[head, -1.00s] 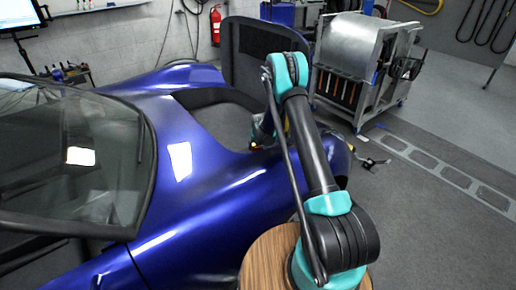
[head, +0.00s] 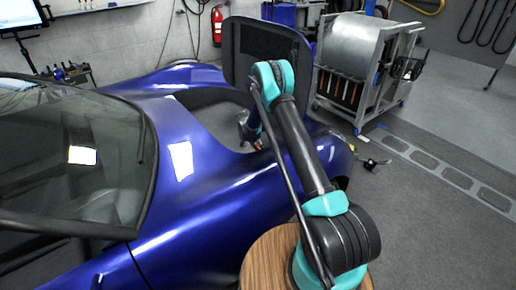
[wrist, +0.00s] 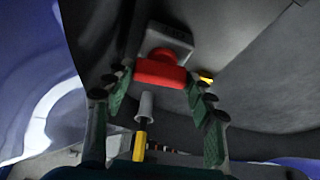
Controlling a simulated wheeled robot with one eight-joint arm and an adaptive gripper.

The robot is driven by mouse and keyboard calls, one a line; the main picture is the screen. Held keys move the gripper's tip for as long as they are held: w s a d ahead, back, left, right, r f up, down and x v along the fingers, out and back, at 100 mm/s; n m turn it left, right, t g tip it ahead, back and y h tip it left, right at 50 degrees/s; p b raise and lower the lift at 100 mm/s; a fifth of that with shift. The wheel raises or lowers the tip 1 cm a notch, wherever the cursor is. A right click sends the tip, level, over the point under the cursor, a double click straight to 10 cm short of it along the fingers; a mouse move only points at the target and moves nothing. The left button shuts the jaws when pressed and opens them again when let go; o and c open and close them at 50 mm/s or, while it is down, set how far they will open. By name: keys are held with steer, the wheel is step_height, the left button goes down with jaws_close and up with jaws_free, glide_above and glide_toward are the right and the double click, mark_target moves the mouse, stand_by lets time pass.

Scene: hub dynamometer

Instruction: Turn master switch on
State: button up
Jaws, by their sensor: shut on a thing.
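In the wrist view, the master switch shows as a red handle (wrist: 160,72) on a grey block-shaped base (wrist: 168,40), set in a dark recess of the car body. My gripper (wrist: 157,80) has one green-padded finger on each side of the red handle and is shut on it. The exact contact at the fingertips is dark and blurred. In the head view, the end of my arm (head: 246,126) reaches into the opening at the blue car's end; the switch cannot be made out there.
The blue car body (head: 215,215) fills the left and middle. A dark upright panel (head: 240,60) stands behind the opening. A grey cylinder (wrist: 145,105) with a yellow stem lies below the switch in the wrist view. A metal wheeled rig (head: 350,65) stands behind; floor at right is mostly clear.

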steer(key=shift+m, duration=0.8)
steer(key=o, duration=1.2)
steer(key=shift+c, duration=0.2)
steer(key=shift+a+r+g, duration=0.1)
steer(key=shift+g, duration=0.2)
steer(key=v, duration=1.1)
steer(key=shift+a+r, duration=0.3)
steer(key=shift+s, duration=0.1)
